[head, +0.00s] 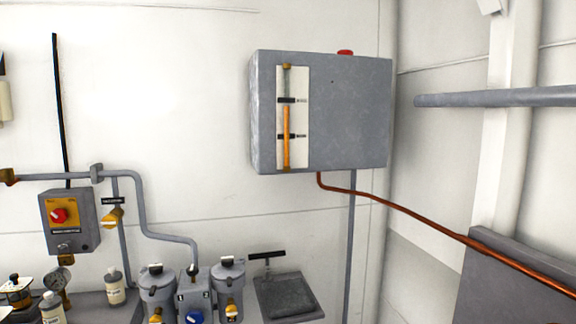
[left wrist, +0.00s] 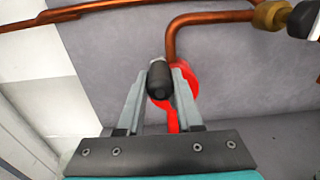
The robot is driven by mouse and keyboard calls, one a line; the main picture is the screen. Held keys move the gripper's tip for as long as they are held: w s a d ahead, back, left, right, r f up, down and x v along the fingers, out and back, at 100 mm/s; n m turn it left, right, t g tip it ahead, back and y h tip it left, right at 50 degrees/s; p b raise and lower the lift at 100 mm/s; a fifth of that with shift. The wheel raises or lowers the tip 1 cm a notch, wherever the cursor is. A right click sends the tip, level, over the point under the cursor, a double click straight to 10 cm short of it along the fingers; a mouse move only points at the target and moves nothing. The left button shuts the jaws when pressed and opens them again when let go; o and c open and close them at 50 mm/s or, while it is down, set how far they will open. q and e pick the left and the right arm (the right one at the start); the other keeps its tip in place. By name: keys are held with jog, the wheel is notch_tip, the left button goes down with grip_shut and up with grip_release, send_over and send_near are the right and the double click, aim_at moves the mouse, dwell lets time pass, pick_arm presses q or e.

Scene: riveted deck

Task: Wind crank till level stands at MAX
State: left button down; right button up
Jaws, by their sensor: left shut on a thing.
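A grey tank (head: 350,110) hangs on the far wall with a sight gauge (head: 303,80) on its front. The mark lettering is too small to read. In the left wrist view my left gripper (left wrist: 158,82) is shut on the black knob (left wrist: 159,88) of the red crank (left wrist: 187,78). The crank's arm is partly hidden by the fingers. Neither gripper shows in the head view.
A copper pipe (head: 400,210) runs from under the tank to the lower right; copper piping (left wrist: 172,35) also bends close beyond the crank. A grey pipe (head: 500,98) crosses at right. Filter canisters (head: 229,280) and bottles (head: 115,287) stand at lower left.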

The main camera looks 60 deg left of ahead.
pick_arm(q)
jog(key=shift+d+f, duration=0.1)
jog(key=s+d+f+b, duration=0.3)
jog(key=d+f+b, duration=0.1)
jog(key=d+f, duration=0.45)
jog(key=w+a+f+b, duration=0.3)
jog(key=a+f+b, duration=0.2)
jog(key=a+b, duration=0.3)
jog(key=shift+a+b, duration=0.3)
jog(key=shift+b, duration=0.05)
dwell(1.2)
